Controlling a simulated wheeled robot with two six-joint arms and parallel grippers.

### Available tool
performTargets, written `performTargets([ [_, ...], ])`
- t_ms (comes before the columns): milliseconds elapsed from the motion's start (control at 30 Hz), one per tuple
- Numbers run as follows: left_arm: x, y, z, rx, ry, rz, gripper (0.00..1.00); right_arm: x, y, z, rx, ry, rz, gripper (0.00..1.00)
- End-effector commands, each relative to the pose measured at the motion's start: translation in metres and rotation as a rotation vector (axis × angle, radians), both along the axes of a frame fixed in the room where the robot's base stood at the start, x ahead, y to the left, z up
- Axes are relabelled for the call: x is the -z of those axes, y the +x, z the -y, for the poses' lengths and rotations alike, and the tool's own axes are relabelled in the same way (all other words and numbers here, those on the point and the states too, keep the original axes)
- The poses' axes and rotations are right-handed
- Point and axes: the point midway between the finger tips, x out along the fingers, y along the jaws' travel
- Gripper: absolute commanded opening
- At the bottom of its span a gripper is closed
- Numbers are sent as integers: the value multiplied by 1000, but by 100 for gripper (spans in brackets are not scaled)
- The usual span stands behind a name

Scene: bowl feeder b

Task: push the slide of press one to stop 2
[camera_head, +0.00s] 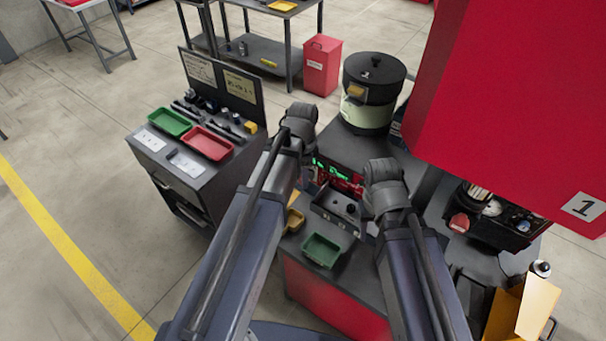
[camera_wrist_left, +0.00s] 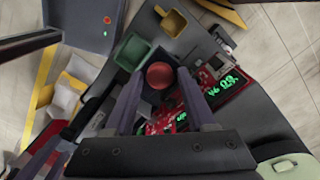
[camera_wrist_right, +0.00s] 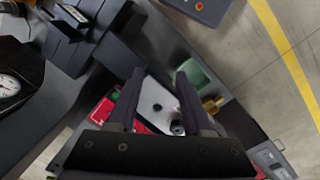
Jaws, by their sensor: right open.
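The big red housing (camera_head: 510,110) with the number 1 plate (camera_head: 583,206) fills the upper right of the head view. I cannot pick out its slide or stop marks for certain. A red round knob (camera_wrist_left: 160,76) shows between the fingers of my left gripper (camera_wrist_left: 160,90). These fingers are apart with a gap on each side of the knob. My right gripper (camera_wrist_right: 160,82) is open and empty above a pale plate (camera_wrist_right: 152,103) with a black knob (camera_wrist_right: 177,128). In the head view both sets of fingers are hidden behind my arms.
A red panel with green digits (camera_head: 335,175) lies between my wrists. A green tray (camera_head: 321,251) sits at the bench front. A black-lidded bowl (camera_head: 374,75) stands behind. A cart with a red tray (camera_head: 208,143) stands left. A gauge unit (camera_head: 490,210) and yellow box (camera_head: 515,305) are right.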

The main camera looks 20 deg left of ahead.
Motion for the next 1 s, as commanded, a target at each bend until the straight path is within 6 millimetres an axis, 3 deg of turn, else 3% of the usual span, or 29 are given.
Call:
performTargets([
  [67, 0, 0, 0, 0, 0, 0, 45, 0, 0, 0, 0, 0, 0, 50],
  [467, 0, 0, 0, 0, 0, 0, 0, 0, 0, 0, 0, 0, 0, 50],
  [1000, 0, 0, 0, 0, 0, 0, 0, 0, 0, 0, 0, 0, 0, 50],
])
